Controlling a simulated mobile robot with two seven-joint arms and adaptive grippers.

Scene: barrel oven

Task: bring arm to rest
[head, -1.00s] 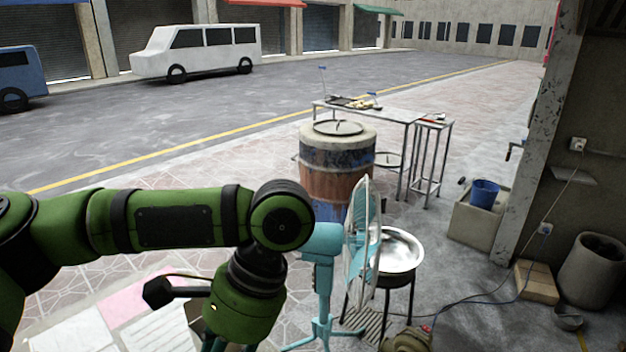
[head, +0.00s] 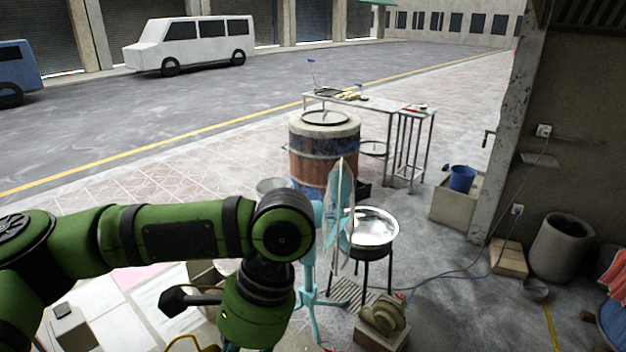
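My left arm (head: 180,232) is green with black joints and reaches in from the left in the head view. Its elbow is bent near the picture's middle and its forearm points down. The fingers of my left gripper are below the bottom edge and hidden, so I cannot tell their state. My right arm and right gripper do not show. The barrel oven (head: 324,150) stands beyond the arm on the pavement, with a round lid on top.
A turquoise fan (head: 338,205) stands right behind the arm. A metal bowl on a stand (head: 372,228) and a blower (head: 384,314) are to its right. A steel table (head: 350,100) stands behind the barrel. A white table (head: 110,310) lies below the arm. Paved floor at the right is partly free.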

